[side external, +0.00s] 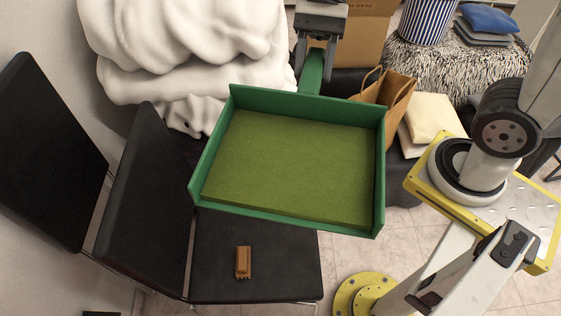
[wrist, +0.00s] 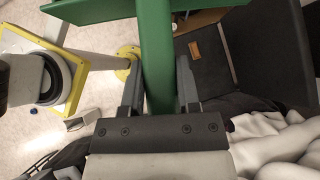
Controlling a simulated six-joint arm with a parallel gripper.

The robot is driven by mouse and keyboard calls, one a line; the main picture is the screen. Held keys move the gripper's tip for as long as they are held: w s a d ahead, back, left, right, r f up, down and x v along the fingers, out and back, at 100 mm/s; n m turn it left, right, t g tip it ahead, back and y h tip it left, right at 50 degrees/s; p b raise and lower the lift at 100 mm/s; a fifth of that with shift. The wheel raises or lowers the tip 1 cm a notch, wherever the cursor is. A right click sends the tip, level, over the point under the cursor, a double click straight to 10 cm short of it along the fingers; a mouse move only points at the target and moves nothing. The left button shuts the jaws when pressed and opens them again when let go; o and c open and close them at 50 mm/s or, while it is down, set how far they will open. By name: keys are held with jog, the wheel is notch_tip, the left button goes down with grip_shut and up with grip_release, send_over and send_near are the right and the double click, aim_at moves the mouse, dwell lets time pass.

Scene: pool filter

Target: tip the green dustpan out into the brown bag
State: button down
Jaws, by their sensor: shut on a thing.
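The green dustpan (side external: 378,190) is held up in the middle of the side view, looking roughly level, its walled pan toward the camera. A flat olive-green layer (side external: 290,160) covers its floor; I cannot tell whether it is contents or lining. My gripper (side external: 316,70) is shut on the dustpan's handle, which also shows between the fingers in the wrist view (wrist: 155,60). The brown bag (side external: 400,98) stands open with handles up, behind the pan's back right corner. The pan hides its lower left part, and I cannot see inside it.
Black chairs (side external: 150,190) stand at left, a small brown block (side external: 243,262) on one seat. A bulky white cloth heap (side external: 190,50) is at back left. A cardboard box (side external: 365,30) stands behind the bag, cream cushions (side external: 432,120) beside it. A yellow-edged platform (side external: 525,225) is at right.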

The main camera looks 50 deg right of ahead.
jog(key=w+d+f+n+g+h, duration=0.1)
jog(key=w+d+n+g+h, duration=0.1)
jog(key=w+d+n+h, duration=0.5)
jog(key=w+d+n+g+h, duration=0.15)
jog(key=w+d+n, duration=0.35)
jog(key=w+d, duration=0.65)
jog(key=w+d+r+n+t+h, duration=0.1)
jog(key=d+n+h, duration=0.3)
jog(key=d, duration=1)
jog(key=w+d+n+t+h, duration=0.2)
jog(key=d+n, duration=0.4)
jog(key=d, duration=0.8)
notch_tip(320, 180, down, 5)
jog(key=shift+s+a, duration=0.1)
jog(key=shift+s, duration=0.05)
jog(key=shift+r, duration=0.15)
